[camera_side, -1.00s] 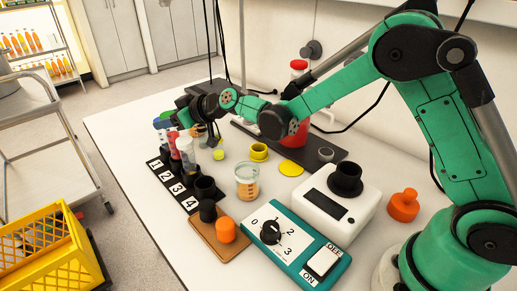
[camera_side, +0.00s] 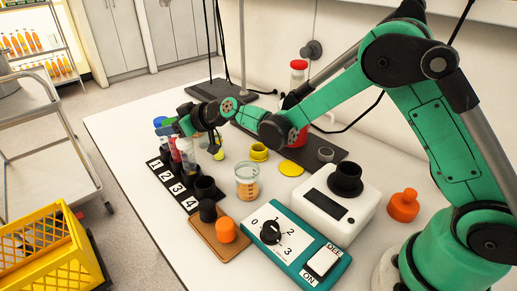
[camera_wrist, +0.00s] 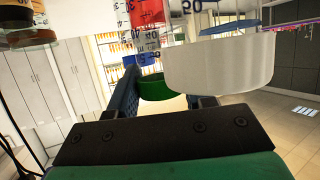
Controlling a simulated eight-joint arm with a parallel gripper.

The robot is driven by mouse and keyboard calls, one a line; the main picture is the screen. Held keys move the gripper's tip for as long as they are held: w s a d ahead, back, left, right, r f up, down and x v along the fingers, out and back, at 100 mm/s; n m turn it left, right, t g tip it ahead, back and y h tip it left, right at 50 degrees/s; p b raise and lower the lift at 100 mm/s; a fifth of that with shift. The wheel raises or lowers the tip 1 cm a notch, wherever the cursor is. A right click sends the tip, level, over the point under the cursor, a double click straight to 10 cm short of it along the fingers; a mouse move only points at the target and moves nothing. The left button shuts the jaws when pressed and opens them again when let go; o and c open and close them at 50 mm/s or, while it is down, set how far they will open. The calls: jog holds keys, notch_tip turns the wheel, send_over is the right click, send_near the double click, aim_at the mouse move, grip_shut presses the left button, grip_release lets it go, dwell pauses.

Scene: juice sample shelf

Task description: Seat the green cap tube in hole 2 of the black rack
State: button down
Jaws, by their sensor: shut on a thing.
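My gripper (camera_side: 188,127) is above the numbered end of the black rack (camera_side: 177,186), on its far side. A tube with a wide white cap (camera_wrist: 218,65) covers much of the wrist view, very close to my right finger. Labels 1 to 4 mark the rack; hole 2 is hidden.
Blue-capped (camera_side: 159,121) and red-capped (camera_side: 173,137) tubes crowd the rack by my gripper. The left front table edge is close to the rack.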

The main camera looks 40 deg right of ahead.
jog(key=shift+f, duration=0.65)
jog(key=shift+c, duration=1.4)
grip_release()
jog(key=v, duration=0.5)
jog(key=shift+s+d+r, duration=0.15)
jog(key=shift+s+r, duration=0.1)
jog(key=shift+s, duration=0.05)
jog(key=s+d+r+m+g+h, duration=0.1)
jog(key=s+d+m+g+h, duration=0.1)
jog(key=s, duration=0.8)
jog(key=s+d+r+m+g+h, duration=0.1)
jog(key=s+d+m+g+h, duration=0.2)
jog(key=s+d, duration=0.4)
jog(key=s+h, duration=0.1)
jog(key=s, duration=0.3)
jog(key=shift+s+r, duration=0.2)
